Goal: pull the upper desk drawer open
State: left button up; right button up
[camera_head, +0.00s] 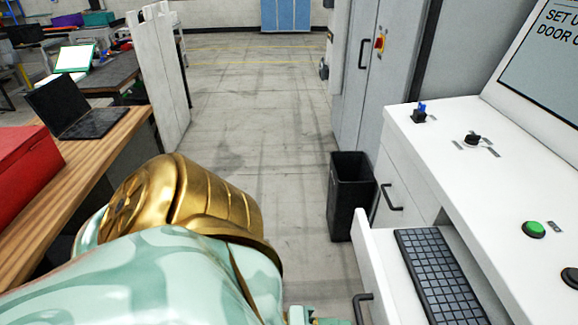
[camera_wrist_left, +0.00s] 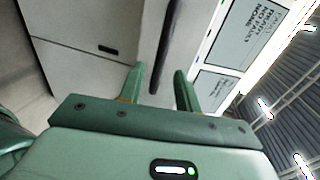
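The white desk (camera_head: 462,160) stands at the right of the head view. A drawer (camera_head: 385,270) with a dark handle (camera_head: 362,308) juts out from it, with a black keyboard (camera_head: 440,278) inside. A farther front below the desktop has another dark handle (camera_head: 391,198) and looks closed. My left arm covers the lower left; only green bits of its hand show at the bottom edge. In the left wrist view my left gripper (camera_wrist_left: 159,72) is open. A dark bar (camera_wrist_left: 170,42) lies in line with the finger gap; I cannot tell whether it is between the fingers. My right gripper is not in view.
A black bin (camera_head: 352,195) stands beside the desk. Grey cabinets (camera_head: 375,70) rise behind it. A wooden table (camera_head: 95,165) with a laptop (camera_head: 75,108) and red box (camera_head: 25,170) is at the left. The floor between is clear.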

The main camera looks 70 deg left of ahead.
pick_arm(q)
jog(key=v, duration=1)
